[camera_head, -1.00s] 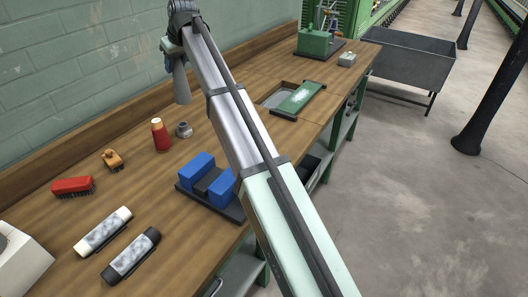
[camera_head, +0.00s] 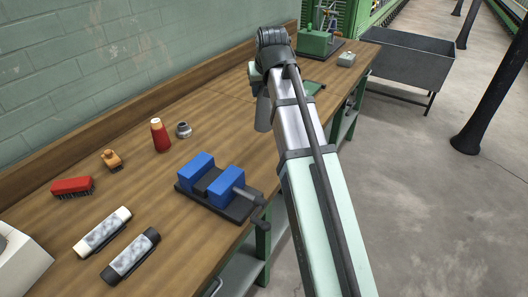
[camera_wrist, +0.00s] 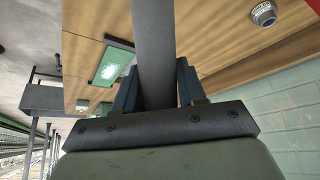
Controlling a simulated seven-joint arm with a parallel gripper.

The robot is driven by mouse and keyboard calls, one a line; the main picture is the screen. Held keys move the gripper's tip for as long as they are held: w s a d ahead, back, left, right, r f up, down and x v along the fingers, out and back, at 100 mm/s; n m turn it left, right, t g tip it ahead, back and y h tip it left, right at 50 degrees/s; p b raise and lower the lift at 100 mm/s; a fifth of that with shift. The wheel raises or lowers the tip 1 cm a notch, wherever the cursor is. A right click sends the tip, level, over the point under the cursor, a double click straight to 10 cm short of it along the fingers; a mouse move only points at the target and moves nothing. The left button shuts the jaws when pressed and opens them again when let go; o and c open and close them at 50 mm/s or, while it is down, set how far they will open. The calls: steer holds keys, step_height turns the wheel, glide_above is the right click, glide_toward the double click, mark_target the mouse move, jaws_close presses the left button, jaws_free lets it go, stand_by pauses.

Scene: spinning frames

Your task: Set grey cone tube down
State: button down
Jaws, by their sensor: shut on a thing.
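The grey cone tube (camera_head: 263,112) hangs below my gripper (camera_head: 257,80), above the wooden workbench toward its far half. In the wrist view the tube (camera_wrist: 153,45) runs up from between the two dark fingers of my gripper (camera_wrist: 157,85), which are shut on it. In the head view the tube is roughly upright, and its lower end looks clear of the bench top. My arm partly hides the gripper and the area behind it.
A blue vise (camera_head: 215,186), a red bottle (camera_head: 160,137), a metal nut-like part (camera_head: 183,130) and brushes (camera_head: 73,187) stand on the bench (camera_head: 130,185). A green machine (camera_head: 316,43) stands at the far end.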

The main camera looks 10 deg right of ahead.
mark_target(264, 117)
steer(key=shift+s+d+f+m+h, duration=0.1)
steer(key=shift+f+m+h, duration=0.3)
steer(key=shift+m, duration=0.3)
steer(key=shift+f, duration=4.75)
steer(key=c, duration=0.6)
jaws_free()
steer(key=shift+c, duration=0.2)
steer(key=d+v, duration=0.1)
steer(key=v, duration=1.1)
steer(key=shift+a, duration=0.45)
